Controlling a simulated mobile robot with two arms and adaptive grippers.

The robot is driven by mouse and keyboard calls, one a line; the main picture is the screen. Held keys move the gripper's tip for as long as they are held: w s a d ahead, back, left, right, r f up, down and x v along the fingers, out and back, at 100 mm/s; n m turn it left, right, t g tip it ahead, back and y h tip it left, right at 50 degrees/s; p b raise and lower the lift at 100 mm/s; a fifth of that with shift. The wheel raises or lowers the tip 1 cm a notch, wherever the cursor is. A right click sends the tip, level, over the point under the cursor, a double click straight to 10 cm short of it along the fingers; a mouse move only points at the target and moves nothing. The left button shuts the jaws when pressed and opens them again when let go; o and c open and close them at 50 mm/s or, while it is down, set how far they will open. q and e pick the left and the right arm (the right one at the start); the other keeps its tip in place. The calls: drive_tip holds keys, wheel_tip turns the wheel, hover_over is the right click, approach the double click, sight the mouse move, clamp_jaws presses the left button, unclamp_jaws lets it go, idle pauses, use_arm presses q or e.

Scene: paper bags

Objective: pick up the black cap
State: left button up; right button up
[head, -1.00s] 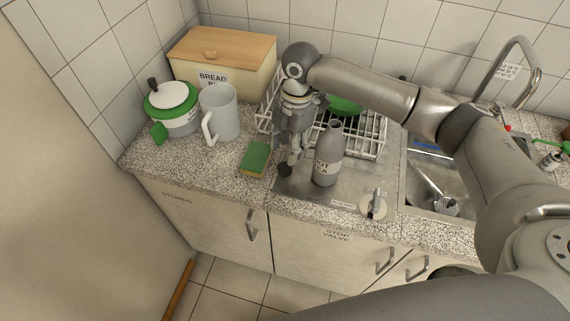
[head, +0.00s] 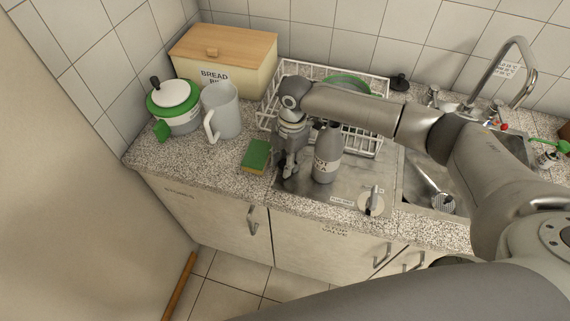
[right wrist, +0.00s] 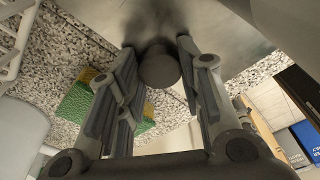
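The black cap (right wrist: 160,68) shows in the right wrist view as a dark, round, short cylinder on the metal drainer surface. It sits between the two fingertips of my right gripper (right wrist: 157,50). The fingers are apart, one on each side of the cap; I cannot tell whether either touches it. In the head view my right gripper (head: 289,172) points down just left of the grey bottle (head: 327,155), and its fingers hide most of the cap. My left gripper is not in view.
A green and yellow sponge (head: 257,154) lies left of the gripper. A white wire rack (head: 376,142) stands behind. The sink (head: 411,176) is on the right.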

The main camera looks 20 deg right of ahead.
idle(0.4)
drive_tip(key=shift+r+b, duration=0.45)
drive_tip(key=shift+r, duration=0.05)
wheel_tip(320, 180, up, 2)
drive_tip(key=shift+s+r+b, duration=0.15)
drive_tip(key=shift+r+b, duration=0.05)
drive_tip(key=shift+b, duration=0.3)
drive_tip(key=s+a+r+b, duration=0.1)
drive_tip(key=s+r, duration=0.2)
drive_tip(key=s, duration=0.1)
drive_tip(key=s+a+r+b, duration=0.1)
drive_tip(key=s+r, duration=0.2)
drive_tip(key=s, duration=0.2)
drive_tip(key=s+a+r+b, duration=0.1)
drive_tip(key=s+r, duration=0.2)
drive_tip(key=s, duration=0.1)
drive_tip(key=shift+s+r, duration=0.15)
drive_tip(key=shift+r, duration=0.15)
